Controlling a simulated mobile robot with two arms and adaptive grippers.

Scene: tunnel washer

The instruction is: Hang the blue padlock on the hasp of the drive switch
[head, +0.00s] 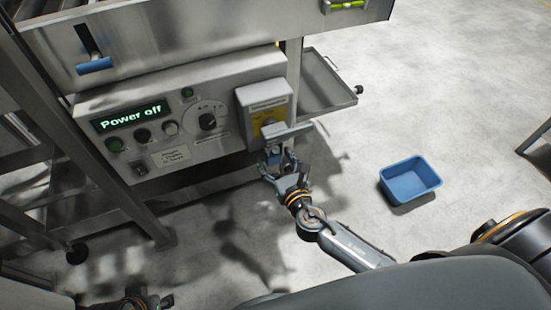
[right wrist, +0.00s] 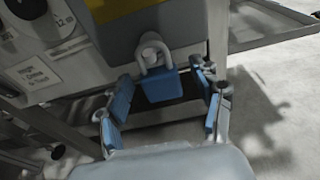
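The blue padlock (right wrist: 162,87) hangs body-down below the drive switch box (head: 264,96). Its grey shackle (right wrist: 143,62) is up at the round metal hasp part (right wrist: 151,46) and appears to loop around it; whether it is closed I cannot tell. My right gripper (right wrist: 163,100) is open, with blue-padded fingers on both sides of the padlock and gaps to it. In the head view this gripper (head: 279,167) is just below the switch box. My left gripper (head: 143,301) is only partly visible at the bottom left, its fingers unclear.
The control panel (head: 183,128) reads "Power off" and carries several buttons and a rotary knob (head: 208,121). A metal side tray (head: 325,88) sticks out right of the switch. A blue bin (head: 410,178) stands on the floor at the right, with open floor around it.

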